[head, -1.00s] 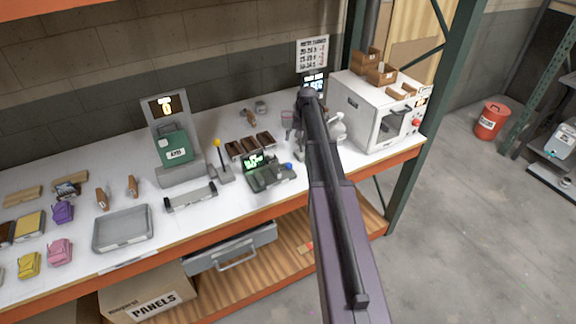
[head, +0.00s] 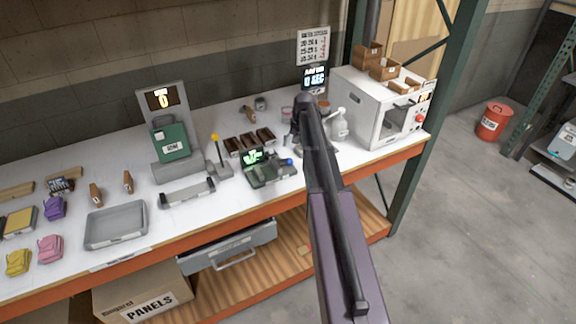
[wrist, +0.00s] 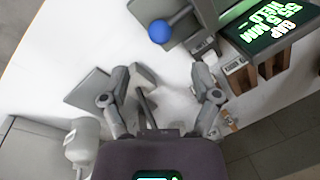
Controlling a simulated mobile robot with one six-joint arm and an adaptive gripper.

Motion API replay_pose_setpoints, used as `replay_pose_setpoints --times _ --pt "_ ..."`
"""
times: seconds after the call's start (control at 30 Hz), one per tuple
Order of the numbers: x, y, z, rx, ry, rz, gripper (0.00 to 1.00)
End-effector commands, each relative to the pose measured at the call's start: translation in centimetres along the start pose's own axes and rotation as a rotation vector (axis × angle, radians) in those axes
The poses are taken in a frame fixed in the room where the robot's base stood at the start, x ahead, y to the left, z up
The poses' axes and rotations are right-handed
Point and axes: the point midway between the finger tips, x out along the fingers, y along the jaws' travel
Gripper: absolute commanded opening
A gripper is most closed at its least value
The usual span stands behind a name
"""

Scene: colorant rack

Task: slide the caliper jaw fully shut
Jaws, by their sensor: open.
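The caliper appears to be the dark grey-green bench device (head: 270,172) with a lit green readout and a blue knob (head: 289,161) at its right end. In the wrist view the blue knob (wrist: 160,31) is at the top, left of the readout (wrist: 268,30), which shows 55.5 MM and HELD. My gripper (wrist: 165,78) is open and empty, its fingers apart below the knob and not touching it. In the head view my arm covers most of the gripper, which is right of and behind the caliper. The jaw gap cannot be made out.
Brown blocks (head: 249,140) stand behind the caliper. A yellow-knobbed lever (head: 217,158) and a grey bar fixture (head: 187,193) are to its left. A white pump bottle (head: 338,122) and a white oven (head: 375,110) are to the right. The bench's front edge is close.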

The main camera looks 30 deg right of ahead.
Motion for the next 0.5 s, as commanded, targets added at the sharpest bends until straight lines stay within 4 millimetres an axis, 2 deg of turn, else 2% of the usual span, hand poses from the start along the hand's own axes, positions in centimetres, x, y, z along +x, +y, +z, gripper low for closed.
replay_pose_setpoints --times 0.03,0.5 --pt "0.8 0.1 0.0 0.000 0.000 0.000 0.79" --pt "4.4 0.1 0.0 0.000 0.000 0.000 0.79"
